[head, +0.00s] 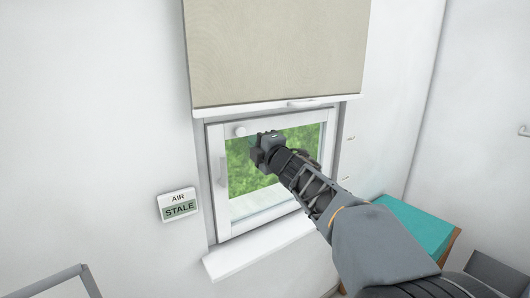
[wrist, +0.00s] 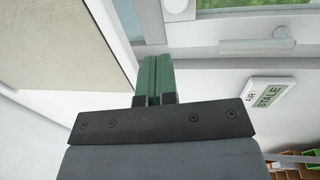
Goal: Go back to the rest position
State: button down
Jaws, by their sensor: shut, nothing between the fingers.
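My gripper (head: 262,148) is at the end of my outstretched arm, in front of the upper part of a white-framed window (head: 216,142) in the head view. In the wrist view my gripper (wrist: 155,75) has its green fingers together with nothing between them. Its fingertips point towards the window frame and the lower edge of the blind. I cannot tell from these views whether they touch anything. My arm hides part of the window's right side and sill.
A beige blind (head: 275,50) hangs over the window's top, its white bar at the bottom. A window handle (head: 222,171) is on the left frame. A sign reading "AIR STALE" (head: 178,204) is on the wall. A teal-topped table (head: 420,226) stands at right.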

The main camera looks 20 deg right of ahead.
jog(key=s+d+f+m+g+h, duration=0.3)
jog(key=s+d+f+m+h, duration=0.15)
jog(key=f+m, duration=0.3)
jog(key=s+d+f+m+g+h, duration=0.4)
jog(key=d+f+m+h, duration=0.2)
jog(key=f+m, duration=0.15)
jog(key=s+a+f+m+g+y, duration=0.2)
jog(key=s+a+f, duration=0.3)
jog(key=s, duration=0.4)
jog(key=s+a+f+m+g+y, duration=0.2)
jog(key=s+a+f+m+g, duration=0.2)
jog(key=s+f, duration=0.4)
jog(key=shift+s+a+m+g, duration=0.3)
jog(key=shift+s+a+g, duration=0.1)
jog(key=shift+s+g, duration=0.55)
